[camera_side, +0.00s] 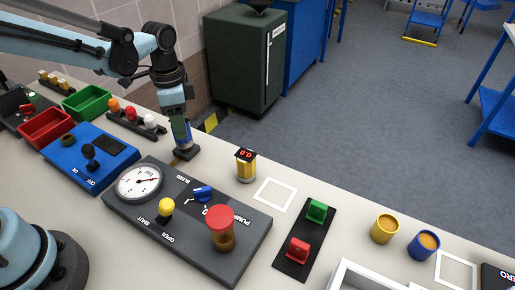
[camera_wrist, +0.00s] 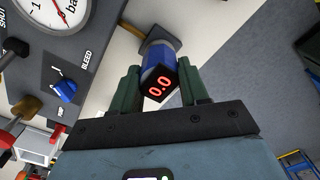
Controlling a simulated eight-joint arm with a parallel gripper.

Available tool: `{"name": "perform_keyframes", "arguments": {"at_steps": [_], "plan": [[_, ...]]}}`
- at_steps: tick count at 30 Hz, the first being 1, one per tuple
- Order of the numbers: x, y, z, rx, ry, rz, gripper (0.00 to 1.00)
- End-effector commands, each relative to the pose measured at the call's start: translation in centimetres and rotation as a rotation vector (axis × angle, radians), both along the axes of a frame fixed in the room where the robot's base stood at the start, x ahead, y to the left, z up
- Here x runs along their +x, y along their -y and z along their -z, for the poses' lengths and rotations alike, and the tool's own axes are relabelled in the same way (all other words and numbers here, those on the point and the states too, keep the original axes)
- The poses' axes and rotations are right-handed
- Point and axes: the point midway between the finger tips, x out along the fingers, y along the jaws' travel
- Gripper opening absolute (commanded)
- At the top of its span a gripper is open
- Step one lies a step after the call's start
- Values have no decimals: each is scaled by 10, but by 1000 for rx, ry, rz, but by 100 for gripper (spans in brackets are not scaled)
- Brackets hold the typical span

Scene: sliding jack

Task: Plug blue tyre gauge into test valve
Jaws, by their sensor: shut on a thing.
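The blue tyre gauge (camera_wrist: 152,62) stands between the two dark green fingers of my gripper (camera_wrist: 160,82), with its red 0.0 display facing the wrist camera. My gripper (camera_side: 180,124) is shut on it, and the gauge (camera_side: 181,134) looks about upright in the side view. Directly below is a dark grey block (camera_side: 186,153) at the panel's far edge, apparently the test valve, with a brass piece beside it. The block also shows past the gauge in the wrist view (camera_wrist: 158,34). I cannot tell whether the gauge is seated in it.
The dark panel (camera_side: 130,207) carries a dial, a blue bleed lever (camera_side: 202,193), a yellow knob (camera_side: 166,207) and a red pump knob (camera_side: 219,217). A yellow gauge (camera_side: 246,168) stands right of the block, near a white square outline (camera_side: 275,209). A blue switch box (camera_side: 62,158) stands left.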

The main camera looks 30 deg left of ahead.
Motion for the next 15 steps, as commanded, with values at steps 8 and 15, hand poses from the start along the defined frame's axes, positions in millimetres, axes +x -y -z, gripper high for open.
{"name": "perform_keyframes", "arguments": {"at_steps": [8, 15], "plan": [[0, 0, 6, 0, 0, 0, 13], [0, 0, 6, 0, 0, 0, 13]]}}
